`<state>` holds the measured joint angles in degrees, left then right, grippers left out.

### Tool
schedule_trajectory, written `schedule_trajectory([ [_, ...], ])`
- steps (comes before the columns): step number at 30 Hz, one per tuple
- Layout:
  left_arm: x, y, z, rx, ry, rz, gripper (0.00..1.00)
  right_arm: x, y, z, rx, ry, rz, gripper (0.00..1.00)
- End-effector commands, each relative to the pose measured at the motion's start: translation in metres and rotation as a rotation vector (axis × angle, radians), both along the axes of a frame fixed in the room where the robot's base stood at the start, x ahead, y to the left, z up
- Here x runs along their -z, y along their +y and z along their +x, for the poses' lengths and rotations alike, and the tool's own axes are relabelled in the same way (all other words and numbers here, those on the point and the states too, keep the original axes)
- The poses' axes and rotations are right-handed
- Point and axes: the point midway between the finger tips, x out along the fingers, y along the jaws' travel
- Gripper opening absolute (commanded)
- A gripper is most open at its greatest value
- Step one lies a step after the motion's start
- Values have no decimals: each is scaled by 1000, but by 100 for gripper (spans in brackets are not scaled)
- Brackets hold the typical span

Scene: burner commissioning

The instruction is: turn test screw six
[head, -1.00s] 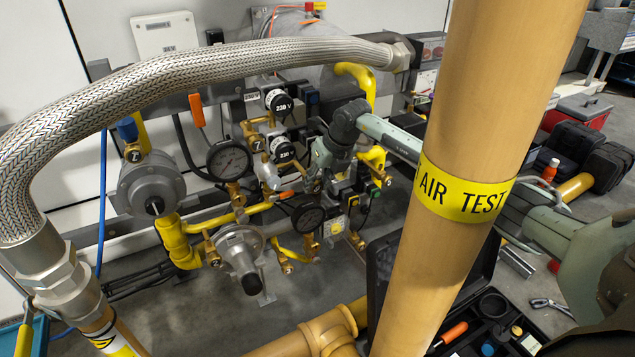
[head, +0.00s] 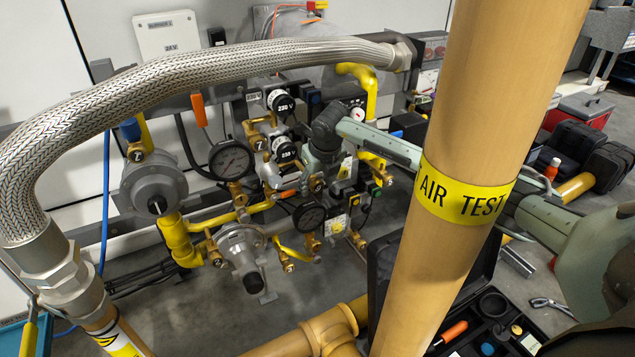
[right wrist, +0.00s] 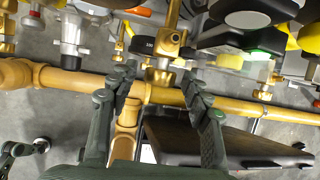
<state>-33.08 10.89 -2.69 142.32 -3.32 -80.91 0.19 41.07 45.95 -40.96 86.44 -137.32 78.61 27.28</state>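My right gripper (head: 312,178) reaches down among the brass fittings of the gas train, partly hidden by its own wrist. In the right wrist view its two dark fingers (right wrist: 162,100) are apart, with nothing held between them. A brass fitting with a small screw end (right wrist: 164,72) stands beyond the fingertips, between them in the picture. Another brass test fitting (right wrist: 264,80) is farther right. I cannot read a number on any screw, so I cannot tell which is six. My left gripper is not seen in the head view.
A thick tan pipe with an AIR TEST label (head: 464,190) stands in front of my right arm. A braided hose (head: 200,78) arches over the train. Pressure gauges (head: 230,160) and regulators (head: 153,186) crowd around. An open black tool case (head: 482,262) lies at right.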

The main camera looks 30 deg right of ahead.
Motion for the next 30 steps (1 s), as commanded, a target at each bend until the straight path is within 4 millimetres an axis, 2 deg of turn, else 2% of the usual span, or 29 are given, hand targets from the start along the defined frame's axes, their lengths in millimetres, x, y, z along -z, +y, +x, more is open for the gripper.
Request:
schedule_trajectory([
  [8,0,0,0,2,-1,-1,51,-1,0,0,0,-1,0,51],
  [11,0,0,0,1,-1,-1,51,-9,0,-2,0,-3,0,51],
  [24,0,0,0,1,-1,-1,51,-87,9,-35,-2,-3,-2,51],
  [30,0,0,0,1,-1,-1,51,-108,12,-43,0,-2,0,51],
])
